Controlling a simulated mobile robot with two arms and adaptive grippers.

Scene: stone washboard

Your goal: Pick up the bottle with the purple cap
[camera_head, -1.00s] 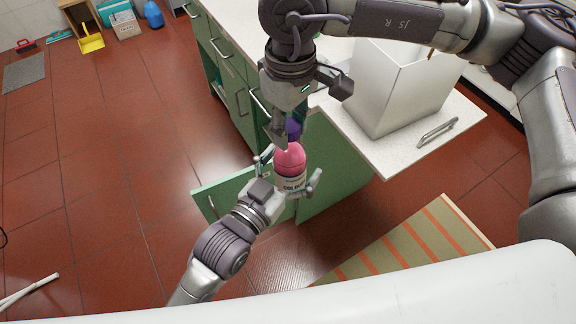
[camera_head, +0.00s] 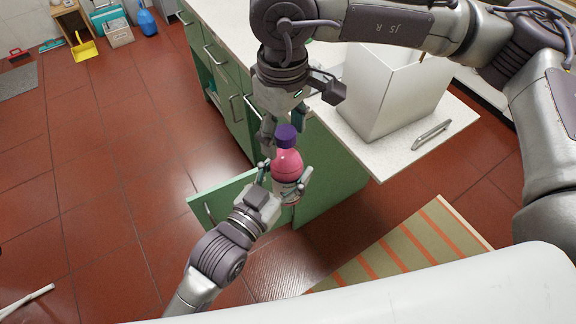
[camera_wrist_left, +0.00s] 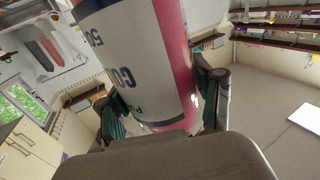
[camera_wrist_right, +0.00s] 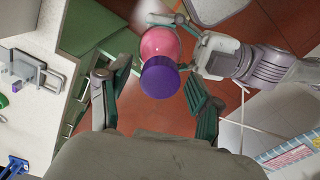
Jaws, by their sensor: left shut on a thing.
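The pink bottle (camera_head: 287,164) with a purple cap (camera_head: 287,137) and a pale label is upright or slightly tilted, held in the air by my left gripper (camera_head: 285,176). The left wrist view shows its label (camera_wrist_left: 135,62) close up between the two fingers. My right gripper (camera_head: 268,132) is just behind and above the bottle in the head view. In the right wrist view its fingers are spread apart, with the purple cap (camera_wrist_right: 160,78) beyond and between them. The right gripper holds nothing.
A green cabinet with a pale counter (camera_head: 385,160) stands behind my grippers. A white box (camera_head: 395,95) and a metal handle (camera_head: 432,134) are on the counter. A green door (camera_head: 222,197) stands open.

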